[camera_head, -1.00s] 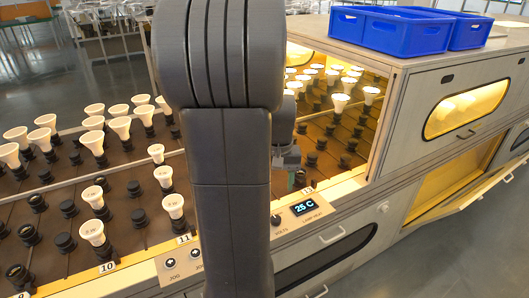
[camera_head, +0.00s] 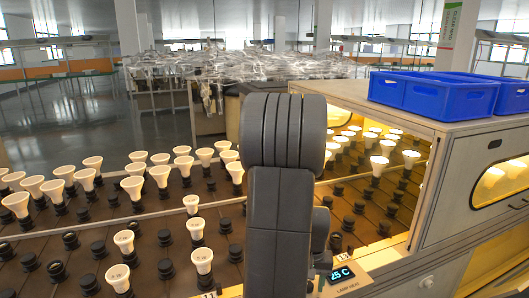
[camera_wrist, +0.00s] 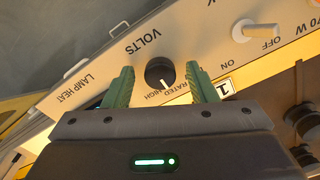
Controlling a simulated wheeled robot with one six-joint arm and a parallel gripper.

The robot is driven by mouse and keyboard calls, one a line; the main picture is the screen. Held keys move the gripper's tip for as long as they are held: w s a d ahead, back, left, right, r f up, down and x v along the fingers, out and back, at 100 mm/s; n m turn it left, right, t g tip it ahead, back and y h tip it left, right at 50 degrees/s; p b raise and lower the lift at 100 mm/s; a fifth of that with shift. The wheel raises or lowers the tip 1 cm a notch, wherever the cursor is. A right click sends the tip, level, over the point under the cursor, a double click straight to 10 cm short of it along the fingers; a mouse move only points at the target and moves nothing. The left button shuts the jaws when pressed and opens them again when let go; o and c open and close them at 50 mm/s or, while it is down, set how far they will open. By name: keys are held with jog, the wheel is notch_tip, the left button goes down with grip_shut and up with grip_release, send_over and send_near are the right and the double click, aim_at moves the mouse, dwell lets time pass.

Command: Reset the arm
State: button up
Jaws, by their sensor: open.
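My gripper (camera_wrist: 160,88) shows in the wrist view with its two green fingers spread apart and nothing between them. Beyond the fingers is a black round knob (camera_wrist: 160,73) on the pale control panel (camera_wrist: 200,50), marked VOLTS and RATED HIGH. Whether the fingers touch the knob is not clear; a gap shows on both sides. The panel's display (camera_head: 341,274) reads 25 C, above the words LAMP HEAT.
A rack of black sockets (camera_head: 100,250) with several white bulbs (camera_head: 130,187) spreads to the left. A lit chamber (camera_head: 425,150) with more bulbs is at the right, under a blue bin (camera_head: 430,95). In the wrist view a switch (camera_wrist: 255,30) sits beside the knob.

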jog(key=shift+r, duration=0.15)
notch_tip(320, 180, up, 13)
jog(key=p, duration=0.2)
notch_tip(320, 180, down, 14)
jog(key=shift+r+b, duration=0.1)
jog(key=shift+b, duration=1)
jog(key=shift+w+r+m, duration=0.1)
jog(key=shift+r+m, duration=0.15)
jog(key=shift+m, duration=0.65)
jog(key=m+b, duration=0.1)
jog(key=m, duration=0.5)
notch_tip(320, 180, up, 14)
jog(key=p, duration=0.2)
